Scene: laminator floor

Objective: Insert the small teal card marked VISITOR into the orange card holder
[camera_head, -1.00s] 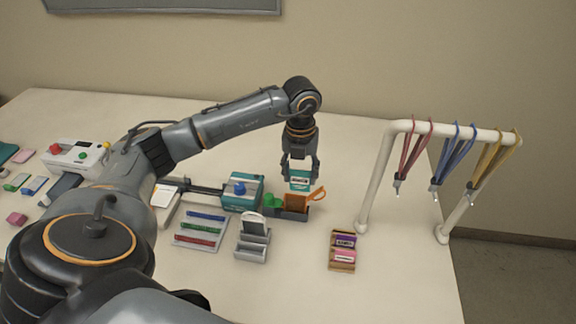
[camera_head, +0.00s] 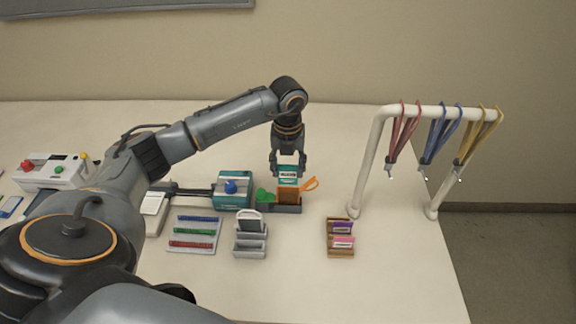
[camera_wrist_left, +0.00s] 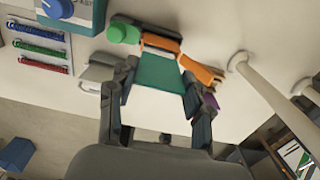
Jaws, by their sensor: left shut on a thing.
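The teal card (camera_head: 288,173) with a white label band is held upright in my left gripper (camera_head: 288,170), which is shut on it. The label is too small to read surely. The card is right above the orange card holder (camera_head: 288,195), which stands in a dark grey tray. In the left wrist view the card (camera_wrist_left: 160,73) lies between the fingers (camera_wrist_left: 158,95), with the orange holder (camera_wrist_left: 161,43) just beyond its far edge. I cannot tell whether the card's lower edge is inside the holder. My right gripper is not in view.
A green piece (camera_head: 264,196) sits beside the holder. A teal machine with a blue knob (camera_head: 231,188) stands to the left. Grey stand (camera_head: 250,244), wooden box (camera_head: 340,248) and binding strips (camera_head: 193,232) lie in front. A white rack (camera_head: 373,160) with lanyards stands right.

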